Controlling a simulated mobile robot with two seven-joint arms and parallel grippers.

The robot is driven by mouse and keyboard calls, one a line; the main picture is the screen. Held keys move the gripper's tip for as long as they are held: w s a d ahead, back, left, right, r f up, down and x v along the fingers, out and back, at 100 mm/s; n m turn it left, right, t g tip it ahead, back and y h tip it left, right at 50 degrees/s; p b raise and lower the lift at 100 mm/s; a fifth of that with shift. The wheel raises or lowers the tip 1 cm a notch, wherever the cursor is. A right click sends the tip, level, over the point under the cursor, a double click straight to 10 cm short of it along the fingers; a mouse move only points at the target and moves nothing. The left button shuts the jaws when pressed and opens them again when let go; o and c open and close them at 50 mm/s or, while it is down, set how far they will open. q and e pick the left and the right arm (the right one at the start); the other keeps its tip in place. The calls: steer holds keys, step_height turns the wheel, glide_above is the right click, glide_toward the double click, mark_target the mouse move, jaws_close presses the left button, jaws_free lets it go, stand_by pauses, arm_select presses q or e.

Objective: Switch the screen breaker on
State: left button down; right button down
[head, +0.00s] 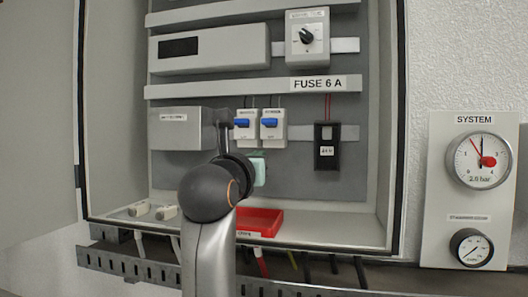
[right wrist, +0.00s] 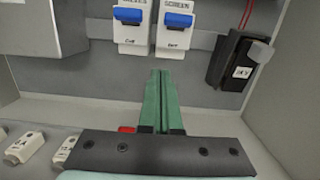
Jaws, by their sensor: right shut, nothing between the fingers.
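The screen breaker (head: 272,128) is the right one of two white breakers with blue levers, under the FUSE 6 A label. In the right wrist view its lever (right wrist: 178,20) shows at the top, and a small word that looks like "Off" is printed below it. The left breaker (head: 246,130) stands close beside it. My right gripper (right wrist: 161,73) is shut and empty. Its green fingers point toward the cabinet's back wall, below the two breakers and apart from them. In the head view my right arm hides much of the hand. My left gripper is out of view.
A black fuse holder (head: 327,147) hangs right of the breakers. A grey box (head: 180,128) is left of them. Gauges (head: 480,160) are outside at the right.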

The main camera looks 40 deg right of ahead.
steer(key=s+a+r, duration=0.4)
steer(key=a+r, duration=0.1)
steer(key=r, duration=0.2)
steer(key=shift+s+a, duration=0.25)
steer(key=shift+s, duration=0.15)
